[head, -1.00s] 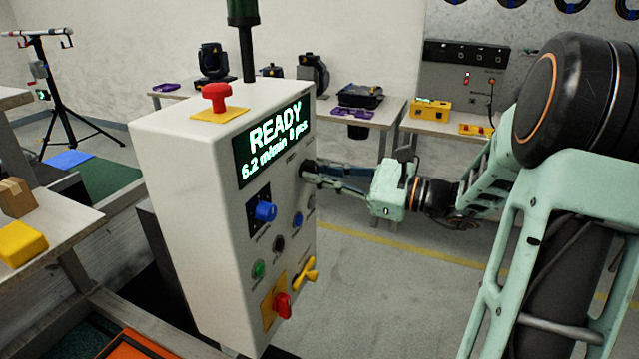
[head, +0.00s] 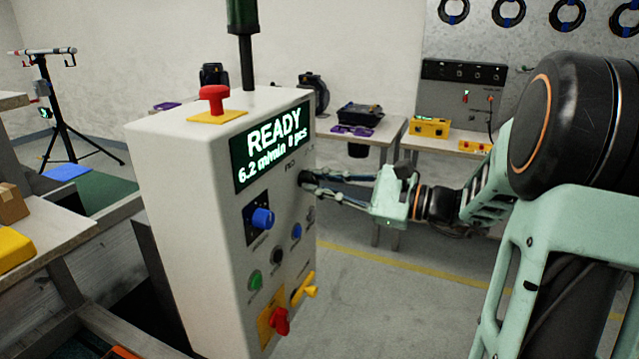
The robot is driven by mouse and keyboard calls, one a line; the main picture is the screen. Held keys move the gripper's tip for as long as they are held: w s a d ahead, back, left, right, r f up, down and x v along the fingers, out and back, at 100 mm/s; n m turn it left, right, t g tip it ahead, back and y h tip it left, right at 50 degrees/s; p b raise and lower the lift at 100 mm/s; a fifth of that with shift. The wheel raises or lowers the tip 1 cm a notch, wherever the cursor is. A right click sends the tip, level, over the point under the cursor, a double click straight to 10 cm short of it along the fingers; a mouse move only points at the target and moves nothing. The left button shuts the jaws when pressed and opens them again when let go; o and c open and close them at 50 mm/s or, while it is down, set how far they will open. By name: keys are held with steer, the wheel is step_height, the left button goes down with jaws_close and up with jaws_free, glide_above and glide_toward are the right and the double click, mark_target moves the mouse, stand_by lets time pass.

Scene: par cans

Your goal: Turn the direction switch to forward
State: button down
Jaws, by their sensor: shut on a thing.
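The white control box (head: 165,200) stands at centre left, its front panel facing right. My gripper (head: 306,179) reaches in from the right and is shut on a dark knob at the panel's upper right edge, beside the display. The fingers cover most of this knob, so its pointer and position cannot be read; its label is too small to tell whether it is the direction switch. Lower on the panel are a blue knob (head: 262,218), a green button (head: 255,280), a black knob (head: 277,256), a blue button (head: 296,232), a yellow handle (head: 305,289) and a red switch (head: 279,321).
The lit display (head: 272,147) reads READY, 6.2 m/min. A red mushroom button (head: 214,98) sits on top of the box, behind it a dark pole (head: 244,50). A table (head: 385,132) stands behind. The floor (head: 400,300) right of the box is clear.

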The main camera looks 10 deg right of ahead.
steer(key=c, duration=1.9)
jaws_free()
steer(key=shift+c, duration=0.2)
steer(key=v, duration=1.2)
